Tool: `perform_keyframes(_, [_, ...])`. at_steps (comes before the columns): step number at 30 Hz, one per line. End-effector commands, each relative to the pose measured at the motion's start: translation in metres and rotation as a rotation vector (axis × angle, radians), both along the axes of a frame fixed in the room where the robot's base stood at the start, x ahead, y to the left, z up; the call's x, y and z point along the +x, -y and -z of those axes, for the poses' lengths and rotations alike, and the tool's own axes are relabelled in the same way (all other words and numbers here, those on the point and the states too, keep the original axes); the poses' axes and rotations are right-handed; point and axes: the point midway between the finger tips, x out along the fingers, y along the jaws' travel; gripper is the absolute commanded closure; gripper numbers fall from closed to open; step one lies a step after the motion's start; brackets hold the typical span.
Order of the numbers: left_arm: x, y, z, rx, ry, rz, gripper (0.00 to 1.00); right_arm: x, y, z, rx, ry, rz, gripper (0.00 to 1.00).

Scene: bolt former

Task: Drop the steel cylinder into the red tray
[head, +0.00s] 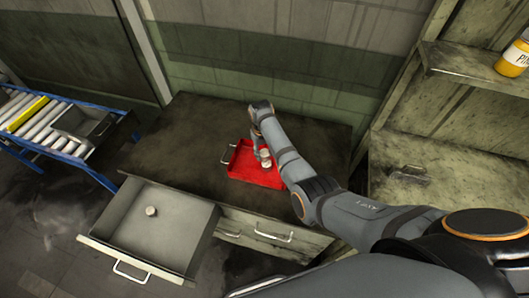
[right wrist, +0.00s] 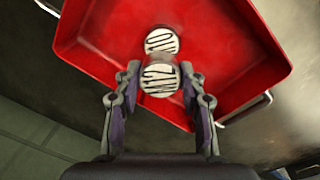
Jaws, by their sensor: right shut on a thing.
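The red tray (head: 240,166) lies on the dark worktop and also fills much of the right wrist view (right wrist: 228,50). My right gripper (right wrist: 160,76) is shut on a steel cylinder (right wrist: 159,80) with a pale top face marked with dark characters, apparently "M12". In the head view the held cylinder (head: 265,153) shows over the tray area. A second, similar cylinder (right wrist: 161,40) shows just beyond it, within the tray's outline. Whether the two touch, and the held one's height above the tray floor, I cannot tell. My left gripper is not in view.
An open drawer (head: 185,246) at the front left holds another small cylinder (head: 151,211). A roller conveyor (head: 45,118) with a grey bin (head: 88,127) stands at the left. Shelves (head: 470,62) rise at the right. The worktop left of the tray (head: 185,135) is clear.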

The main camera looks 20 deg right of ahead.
Motion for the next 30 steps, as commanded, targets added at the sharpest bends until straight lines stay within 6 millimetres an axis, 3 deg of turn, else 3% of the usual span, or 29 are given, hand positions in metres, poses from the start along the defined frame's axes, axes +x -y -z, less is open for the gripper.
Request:
perform_keyframes(4, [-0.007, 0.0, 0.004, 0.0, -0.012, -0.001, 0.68, 0.001, 0.0, 0.002, 0.0, 0.002, 0.0, 1.0])
perform_keyframes(8, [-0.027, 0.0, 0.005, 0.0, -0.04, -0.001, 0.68, 0.001, 0.0, 0.001, 0.0, 0.002, 0.0, 1.0])
perform_keyframes(9, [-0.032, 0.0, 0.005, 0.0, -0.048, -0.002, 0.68, 0.001, 0.0, 0.001, 0.0, 0.002, 0.0, 0.54])
perform_keyframes(14, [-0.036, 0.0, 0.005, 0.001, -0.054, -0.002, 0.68, 0.0, 0.0, 0.001, 0.0, 0.002, 0.0, 0.33])
perform_keyframes(24, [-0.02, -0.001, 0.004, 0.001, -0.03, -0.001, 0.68, 0.0, 0.0, 0.0, 0.0, 0.001, 0.0, 0.33])
perform_keyframes(30, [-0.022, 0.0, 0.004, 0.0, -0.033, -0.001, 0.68, 0.002, -0.003, -0.037, 0.001, 0.006, 0.0, 0.33])
